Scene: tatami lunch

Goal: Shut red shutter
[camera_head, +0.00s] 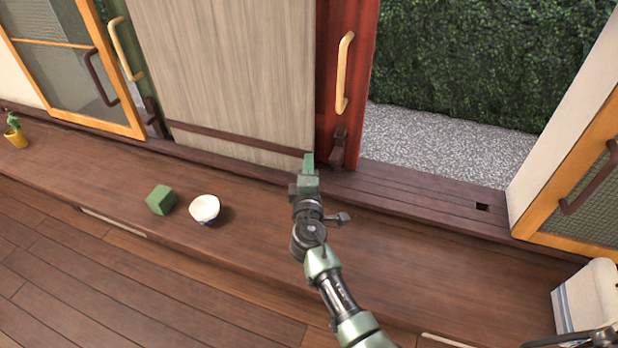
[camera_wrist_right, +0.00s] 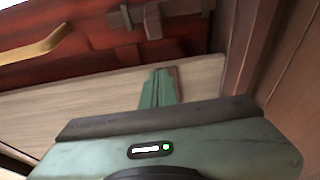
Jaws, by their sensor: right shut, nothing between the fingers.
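The red shutter (camera_head: 357,38) stands upright behind a pale wood-grain panel, with the opening to its right uncovered. A cream curved handle (camera_head: 343,75) is on its face, and a dark latch block (camera_head: 338,148) sits near its foot. In the right wrist view the red shutter (camera_wrist_right: 75,40) and its handle (camera_wrist_right: 35,48) show at the upper left. My right gripper (camera_head: 308,162) is shut and empty, low in front of the panel's lower right corner, left of the latch. Its green fingers (camera_wrist_right: 158,88) show together in the wrist view.
A green cube (camera_head: 160,200) and a white bowl (camera_head: 204,209) lie on the wooden ledge to the left. A potted plant (camera_head: 15,132) stands far left. The dark floor track (camera_head: 430,198) is clear except for a small hole (camera_head: 482,208). A white striped object (camera_head: 588,298) stands at right.

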